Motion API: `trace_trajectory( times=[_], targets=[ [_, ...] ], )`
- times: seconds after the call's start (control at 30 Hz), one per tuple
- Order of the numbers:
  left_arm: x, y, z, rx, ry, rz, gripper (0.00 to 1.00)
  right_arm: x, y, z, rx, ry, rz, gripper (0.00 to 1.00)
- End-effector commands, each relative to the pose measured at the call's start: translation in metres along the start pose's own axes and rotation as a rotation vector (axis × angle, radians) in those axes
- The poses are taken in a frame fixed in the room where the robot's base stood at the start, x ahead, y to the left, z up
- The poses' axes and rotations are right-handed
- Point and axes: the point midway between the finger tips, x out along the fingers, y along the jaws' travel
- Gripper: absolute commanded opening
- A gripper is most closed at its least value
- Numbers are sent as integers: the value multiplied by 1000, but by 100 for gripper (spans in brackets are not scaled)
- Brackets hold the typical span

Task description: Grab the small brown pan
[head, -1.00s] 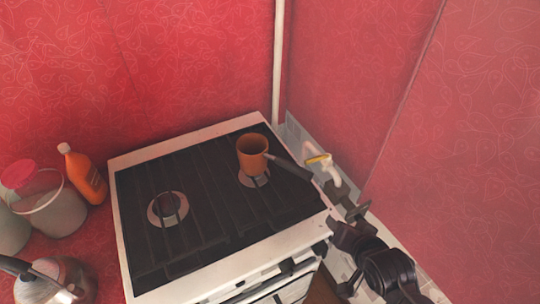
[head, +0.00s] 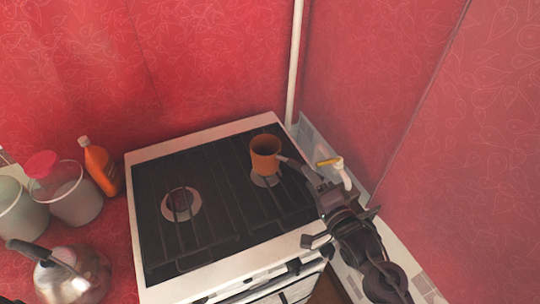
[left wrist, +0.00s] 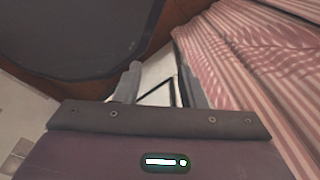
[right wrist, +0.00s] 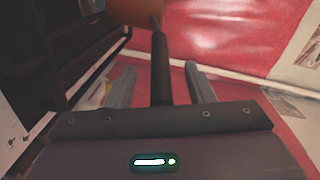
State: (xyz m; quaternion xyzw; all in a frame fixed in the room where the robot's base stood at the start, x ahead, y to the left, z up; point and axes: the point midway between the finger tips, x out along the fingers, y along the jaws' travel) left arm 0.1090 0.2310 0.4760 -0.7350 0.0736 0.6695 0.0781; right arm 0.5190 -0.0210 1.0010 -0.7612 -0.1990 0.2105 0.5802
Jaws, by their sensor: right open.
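The small brown pan (head: 265,155) stands upright on the stove's back right burner. Its dark handle points right and towards me. My right gripper (head: 310,182) is at the handle, coming from the front right. In the right wrist view the handle (right wrist: 161,70) runs between the two open fingers (right wrist: 160,88), with clear space on both sides. The pan's body (right wrist: 138,10) shows at the top edge there. My gripper hides the handle's end in the head view. My left gripper (left wrist: 156,85) shows only in its own wrist view, fingers apart and nothing between them.
The stove (head: 215,210) has a dark grate and another burner at the front left. A yellow-handled pipe valve (head: 330,162) is close to my right gripper by the wall. An orange bottle (head: 100,167), canisters (head: 72,193) and a kettle (head: 70,274) stand left of the stove.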

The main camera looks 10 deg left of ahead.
Motion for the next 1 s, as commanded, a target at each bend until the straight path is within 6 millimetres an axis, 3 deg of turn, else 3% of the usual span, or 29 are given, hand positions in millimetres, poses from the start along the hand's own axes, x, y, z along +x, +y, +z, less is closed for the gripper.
trace_trajectory(
  times=[0.17, 0.43, 0.8, 1.0],
  targets=[
    [-8, 0, 0, 0, 0, 0, 36, 21, -2, 0, -2, 0, 0, 49],
    [-7, 0, 0, 0, -1, 0, 36, 23, 0, 0, -2, 0, 1, 49],
    [-7, 0, 0, 0, -1, 0, 36, 23, 0, 0, -2, 0, 2, 0],
    [-7, 0, 0, 0, -1, 0, 36, 23, 1, 0, -2, 0, 2, 0]
  ],
)
